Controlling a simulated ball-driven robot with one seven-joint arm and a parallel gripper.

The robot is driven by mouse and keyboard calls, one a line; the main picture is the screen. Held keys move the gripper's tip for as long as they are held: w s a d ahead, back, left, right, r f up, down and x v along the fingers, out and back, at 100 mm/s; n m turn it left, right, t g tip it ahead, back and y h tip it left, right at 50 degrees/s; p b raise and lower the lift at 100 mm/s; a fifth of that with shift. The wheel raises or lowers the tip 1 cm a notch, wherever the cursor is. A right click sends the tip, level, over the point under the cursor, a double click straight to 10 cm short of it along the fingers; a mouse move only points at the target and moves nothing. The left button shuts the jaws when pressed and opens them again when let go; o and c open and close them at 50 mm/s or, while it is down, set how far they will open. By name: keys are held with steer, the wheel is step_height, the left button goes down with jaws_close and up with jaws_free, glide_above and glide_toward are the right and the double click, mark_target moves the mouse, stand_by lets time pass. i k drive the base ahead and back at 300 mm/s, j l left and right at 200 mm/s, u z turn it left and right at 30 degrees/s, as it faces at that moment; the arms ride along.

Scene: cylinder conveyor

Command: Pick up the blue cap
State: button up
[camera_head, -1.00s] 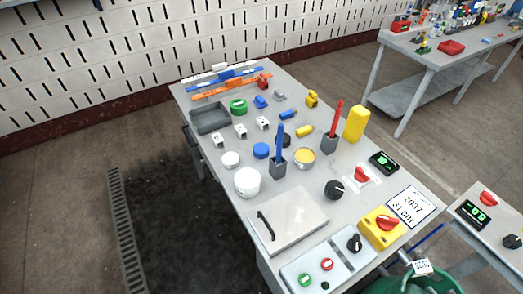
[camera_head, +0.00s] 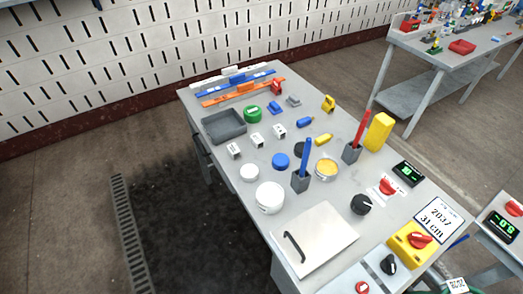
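The blue cap (camera_head: 281,161) is a short round blue disc lying flat on the grey workbench (camera_head: 345,190), near its middle. A round white cap (camera_head: 249,172) lies to its left, and a larger white round container (camera_head: 270,197) is below it in the picture. A grey holder (camera_head: 300,182) with an upright blue stick (camera_head: 306,156) stands close by at its lower right. The blue cap's top is fully visible and nothing touches it that I can see. My gripper is not in view.
A dark round piece (camera_head: 300,149) and a yellow-filled round tin (camera_head: 327,168) are right of the cap. White blocks (camera_head: 257,140) and a grey tray (camera_head: 223,126) lie behind. A handled panel (camera_head: 314,238) is at the front. Dark floor left of the bench is open.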

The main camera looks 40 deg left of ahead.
mark_target(280, 161)
steer(key=j, duration=0.55)
steer(key=i+j+u, duration=0.1)
steer(key=j, duration=0.45)
steer(key=j+u, duration=0.1)
steer(key=j, duration=0.45)
steer(key=i+j, duration=0.1)
steer(key=j, duration=0.45)
steer(key=i+j+u, duration=0.1)
steer(key=j, duration=0.4)
